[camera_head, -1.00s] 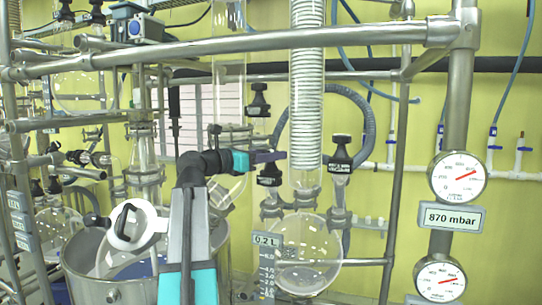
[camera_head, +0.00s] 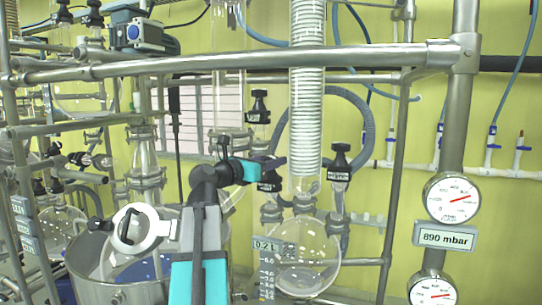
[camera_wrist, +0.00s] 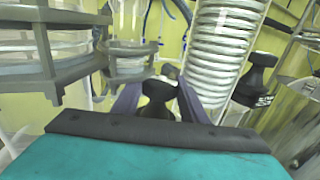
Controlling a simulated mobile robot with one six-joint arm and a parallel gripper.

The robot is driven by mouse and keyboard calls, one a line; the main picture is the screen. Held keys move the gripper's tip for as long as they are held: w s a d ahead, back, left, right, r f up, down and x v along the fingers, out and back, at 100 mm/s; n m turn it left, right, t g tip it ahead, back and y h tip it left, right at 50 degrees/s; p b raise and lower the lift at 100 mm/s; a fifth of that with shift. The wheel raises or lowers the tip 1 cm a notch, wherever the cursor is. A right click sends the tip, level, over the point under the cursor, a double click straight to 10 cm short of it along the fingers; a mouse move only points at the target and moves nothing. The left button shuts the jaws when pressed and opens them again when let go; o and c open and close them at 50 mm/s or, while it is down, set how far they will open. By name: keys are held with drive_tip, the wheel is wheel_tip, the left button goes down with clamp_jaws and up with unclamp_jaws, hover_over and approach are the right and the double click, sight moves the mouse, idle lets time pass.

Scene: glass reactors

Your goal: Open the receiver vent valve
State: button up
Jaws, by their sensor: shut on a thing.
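My gripper (camera_head: 270,162) reaches to a black valve knob (camera_head: 269,182) on the pipework above the round glass receiver flask (camera_head: 306,255). In the wrist view, the purple fingers of my gripper (camera_wrist: 157,100) sit either side of the dark knob (camera_wrist: 157,110) and are shut on it.
A similar black-knobbed valve (camera_head: 341,160) stands to the right, and another (camera_head: 259,104) above. A glass coil column (camera_head: 307,100) rises close beside my gripper. A steel rail (camera_head: 380,60) crosses above. The pressure display (camera_head: 445,238) reads 890 mbar.

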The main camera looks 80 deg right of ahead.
drive_tip(key=shift+s+a+r+n+t+h+p, duration=0.1)
drive_tip(key=shift+n+t+h+p, duration=0.3)
drive_tip(key=shift+p, duration=0.65)
drive_tip(key=shift+n+t+h+p, duration=0.4)
drive_tip(key=shift+n+t+p, duration=0.3)
drive_tip(key=shift+t, duration=0.4)
drive_tip(key=shift+n+t, duration=0.5)
drive_tip(key=shift+t, duration=0.3)
drive_tip(key=shift+n+t+h, duration=0.5)
drive_tip(key=shift+n+t, duration=0.8)
drive_tip(key=shift+t, duration=0.7)
drive_tip(key=o, duration=0.9)
drive_tip(key=shift+c, duration=0.2)
drive_tip(key=shift+f+m+g+b, duration=0.2)
drive_tip(key=shift+m+g+b, duration=0.4)
drive_tip(key=shift+g+b, duration=0.55)
